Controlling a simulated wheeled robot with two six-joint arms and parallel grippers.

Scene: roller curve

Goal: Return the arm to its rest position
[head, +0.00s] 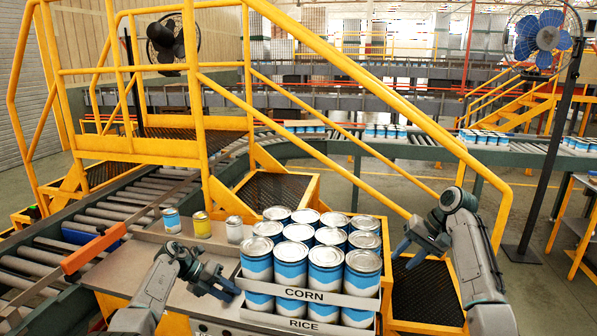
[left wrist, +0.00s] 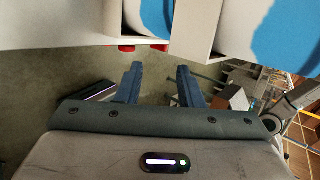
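My left gripper (head: 216,281) is at the left side of a tray of cans, close to its side wall. In the left wrist view its two fingers (left wrist: 160,84) stand apart with nothing between them. My right gripper (head: 418,241) is to the right of the tray, raised and apart from it. Its fingers look spread, with no object between them. The light grey tray (head: 305,294) is labelled CORN and RICE and holds several blue-and-white cans (head: 326,269) standing upright in rows. The tray's underside also shows close above the fingers in the left wrist view.
Three small cans (head: 202,224) stand on the table (head: 150,236) left of the tray. A roller conveyor (head: 130,208) with an orange bar (head: 92,249) lies at left. Yellow stair rails (head: 370,88) rise behind. A fan on a pole (head: 545,150) stands at right, near open floor.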

